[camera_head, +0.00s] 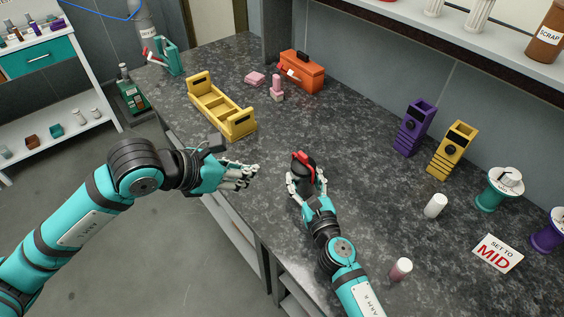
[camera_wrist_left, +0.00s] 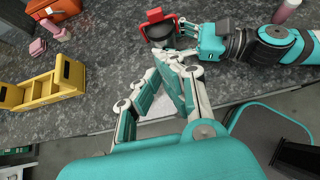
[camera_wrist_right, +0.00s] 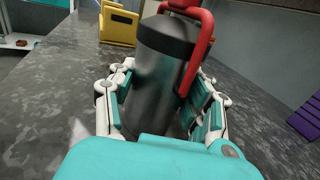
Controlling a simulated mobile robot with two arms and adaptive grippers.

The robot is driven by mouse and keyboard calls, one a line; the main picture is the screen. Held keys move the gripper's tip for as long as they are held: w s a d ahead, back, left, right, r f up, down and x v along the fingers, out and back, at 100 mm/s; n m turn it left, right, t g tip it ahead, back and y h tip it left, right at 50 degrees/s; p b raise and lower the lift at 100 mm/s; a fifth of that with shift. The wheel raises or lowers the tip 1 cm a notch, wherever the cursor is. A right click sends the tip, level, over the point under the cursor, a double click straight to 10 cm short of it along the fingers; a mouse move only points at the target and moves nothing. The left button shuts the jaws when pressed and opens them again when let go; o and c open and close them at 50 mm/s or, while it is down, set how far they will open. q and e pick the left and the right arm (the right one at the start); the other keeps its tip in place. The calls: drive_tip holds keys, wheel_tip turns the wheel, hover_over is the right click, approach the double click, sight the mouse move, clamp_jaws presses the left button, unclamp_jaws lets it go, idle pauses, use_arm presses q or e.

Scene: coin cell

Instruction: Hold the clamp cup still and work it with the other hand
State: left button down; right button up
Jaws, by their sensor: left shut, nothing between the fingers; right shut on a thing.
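The clamp cup (camera_wrist_right: 160,75) is a dark metal cylinder with a red clamp handle (camera_wrist_right: 200,45) over its top and down one side. In the head view the clamp cup (camera_head: 303,172) stands on the dark counter. My right gripper (camera_head: 307,188) is shut around its body, with fingers on both sides in the right wrist view (camera_wrist_right: 160,100). My left gripper (camera_head: 254,173) is shut and empty, to the left of the cup and apart from it. In the left wrist view my left fingertips (camera_wrist_left: 175,62) show just below the cup (camera_wrist_left: 160,32). The cup's lower part is partly hidden by my right fingers.
A yellow rack (camera_head: 222,110) and an orange toolbox (camera_head: 302,72) stand farther back. Purple (camera_head: 414,128) and yellow holders (camera_head: 452,150) stand at the right. The counter around the cup is clear.

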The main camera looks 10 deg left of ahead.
sight(299, 157)
use_arm(q)
drive_tip(key=x, duration=0.3)
drive_tip(key=r+x, duration=0.1)
drive_tip(key=x, duration=0.3)
drive_tip(key=w+x, duration=0.1)
drive_tip(key=x, duration=0.2)
drive_tip(key=shift+w+d, duration=0.1)
drive_tip(key=shift+d, duration=0.5)
drive_tip(key=shift+w+d, duration=0.45)
drive_tip(key=shift+w, duration=0.05)
drive_tip(key=shift+r, duration=0.1)
drive_tip(key=shift+w+d+r, duration=0.3)
drive_tip(key=shift+w+d, duration=0.4)
drive_tip(key=shift+r, duration=0.15)
use_arm(e)
drive_tip(key=shift+s+a, duration=0.1)
drive_tip(key=shift+a, duration=0.05)
